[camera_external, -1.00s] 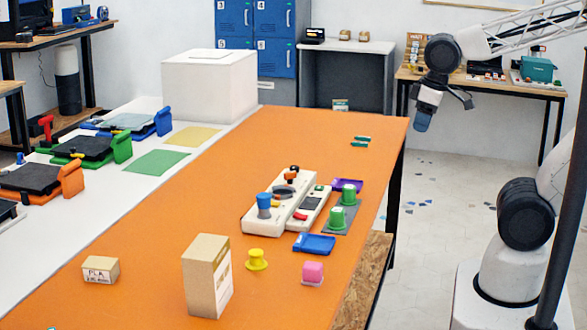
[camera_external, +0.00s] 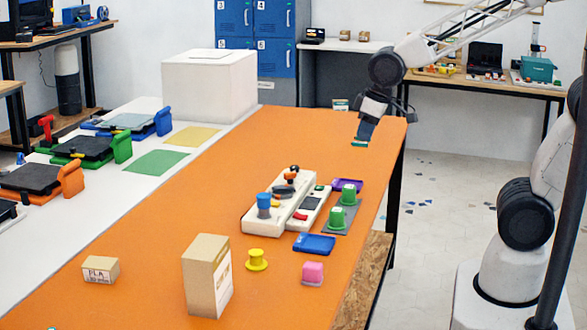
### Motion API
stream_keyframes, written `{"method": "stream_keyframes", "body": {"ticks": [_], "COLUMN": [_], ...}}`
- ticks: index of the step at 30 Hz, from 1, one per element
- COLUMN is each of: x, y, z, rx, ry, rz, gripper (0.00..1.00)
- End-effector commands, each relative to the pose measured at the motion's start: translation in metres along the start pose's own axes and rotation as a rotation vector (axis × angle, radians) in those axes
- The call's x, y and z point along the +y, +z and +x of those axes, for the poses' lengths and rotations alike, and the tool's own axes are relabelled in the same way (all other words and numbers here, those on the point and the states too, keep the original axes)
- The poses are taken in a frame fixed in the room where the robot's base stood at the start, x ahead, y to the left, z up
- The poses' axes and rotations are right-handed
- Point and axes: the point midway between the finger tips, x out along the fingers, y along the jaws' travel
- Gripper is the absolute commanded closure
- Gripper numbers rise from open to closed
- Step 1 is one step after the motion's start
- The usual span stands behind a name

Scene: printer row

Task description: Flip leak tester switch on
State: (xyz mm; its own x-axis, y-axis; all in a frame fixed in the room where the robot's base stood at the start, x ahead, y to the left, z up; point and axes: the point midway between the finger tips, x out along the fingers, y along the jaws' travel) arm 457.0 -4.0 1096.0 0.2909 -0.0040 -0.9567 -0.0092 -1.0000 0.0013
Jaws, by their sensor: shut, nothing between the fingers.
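The white device that appears to be the leak tester (camera_external: 252,221) lies on the middle of the orange table. It carries a blue cup (camera_external: 264,202), a dark panel and a small red part (camera_external: 300,216) that may be its switch; the switch's position is too small to tell. My gripper (camera_external: 364,134) is shut and empty, pointing down over the table's far right part. It is well behind and to the right of the device, close to small green pieces (camera_external: 360,144), which it partly covers. I cannot tell whether it touches them.
Green cups (camera_external: 348,195) stand on a grey mat right of the device. A purple tray (camera_external: 345,185), blue tray (camera_external: 314,244), pink block (camera_external: 313,273), yellow knob (camera_external: 256,260) and tall cardboard box (camera_external: 207,276) are nearby. The table's far part is mostly clear.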

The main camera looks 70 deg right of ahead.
Motion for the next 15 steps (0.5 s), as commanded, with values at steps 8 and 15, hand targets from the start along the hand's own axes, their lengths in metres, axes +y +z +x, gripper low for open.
{"method": "stream_keyframes", "body": {"ticks": [8, 15], "x": [-0.001, -0.001], "y": [-0.045, -0.078], "z": [0.048, 0.091], "rx": [0.023, 0.045], "ry": [-0.002, -0.004], "rz": [-0.004, -0.007], "gripper": [1.0, 1.0]}}
